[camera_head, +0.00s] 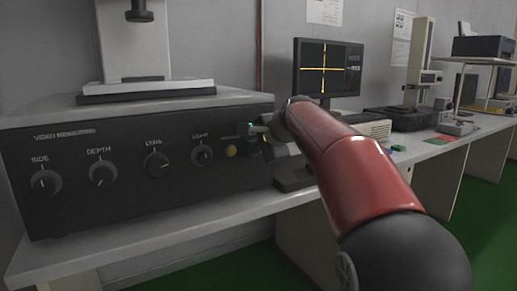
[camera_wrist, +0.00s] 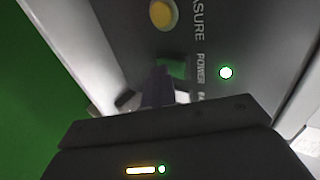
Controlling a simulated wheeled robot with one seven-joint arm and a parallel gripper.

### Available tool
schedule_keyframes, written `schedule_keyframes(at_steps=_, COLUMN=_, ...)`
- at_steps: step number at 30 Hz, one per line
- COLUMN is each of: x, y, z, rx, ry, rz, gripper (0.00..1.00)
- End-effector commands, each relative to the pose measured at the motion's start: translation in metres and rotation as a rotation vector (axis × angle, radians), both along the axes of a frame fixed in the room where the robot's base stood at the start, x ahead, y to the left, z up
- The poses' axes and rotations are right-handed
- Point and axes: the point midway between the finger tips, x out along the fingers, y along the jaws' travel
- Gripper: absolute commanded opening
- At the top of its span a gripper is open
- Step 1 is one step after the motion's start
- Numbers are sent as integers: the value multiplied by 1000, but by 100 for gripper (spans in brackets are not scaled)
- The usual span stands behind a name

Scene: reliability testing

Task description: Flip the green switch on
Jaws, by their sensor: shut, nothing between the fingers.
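The green switch (camera_wrist: 173,67) is on the dark front panel of the measuring unit (camera_head: 110,165), beside the "POWER" lettering in the wrist view. Its lower part is hidden behind my fingers. A bright, white-green round light (camera_wrist: 226,72) shows on the panel next to the lettering. My gripper (camera_wrist: 158,88) is shut and empty, its tips at or very close to the switch; I cannot tell if they touch it. In the head view my gripper (camera_head: 254,134) is at the panel's right end, and my red arm hides what lies behind it.
A yellow button (camera_head: 231,151) and several knobs (camera_head: 158,161) are left of my gripper. The unit stands on a pale bench (camera_head: 150,232). A monitor (camera_head: 327,67) is behind my arm. More equipment stands further right. The green floor (camera_wrist: 35,110) is open in front of the bench.

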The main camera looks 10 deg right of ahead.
Motion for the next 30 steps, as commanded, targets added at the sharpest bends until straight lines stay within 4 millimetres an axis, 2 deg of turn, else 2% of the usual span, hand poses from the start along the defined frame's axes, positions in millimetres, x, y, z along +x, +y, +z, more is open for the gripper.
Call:
schedule_keyframes(at_steps=7, x=1, y=1, z=2, rx=0, ry=-1, rz=0, gripper=0)
schedule_keyframes(at_steps=16, x=1, y=0, z=21, rx=1, ry=-12, rz=-2, gripper=0)
schedule_keyframes(at_steps=30, x=-1, y=-1, z=18, rx=0, ry=-3, rz=-1, gripper=0)
